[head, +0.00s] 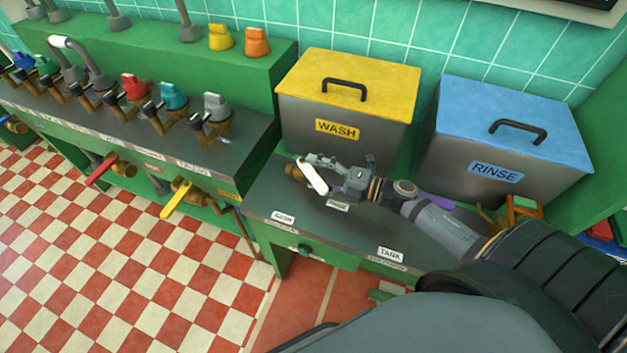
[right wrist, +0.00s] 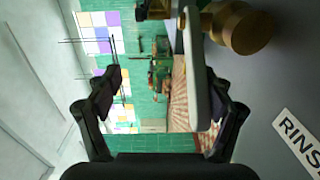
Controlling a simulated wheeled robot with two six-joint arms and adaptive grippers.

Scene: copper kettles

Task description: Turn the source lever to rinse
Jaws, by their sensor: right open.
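The source lever (head: 313,177) is a white bar on a brass valve (head: 292,171), on the grey counter in front of the yellow WASH tank. In the head view its free end slants down and right, towards small white labels too small to read surely. My right gripper (head: 320,161) is open just behind and right of the lever. In the right wrist view the white lever (right wrist: 196,75) stands between the open fingers (right wrist: 165,80), close to the right-hand finger; contact cannot be told. A RINSE label (right wrist: 299,142) lies at the right there. My left gripper is out of view.
The yellow-lidded WASH tank (head: 345,120) and blue-lidded RINSE tank (head: 505,145) stand behind the counter. A TANK label (head: 390,254) is on the front strip. Coloured taps (head: 173,97) line the left counter. A purple part (head: 439,202) shows behind my right arm.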

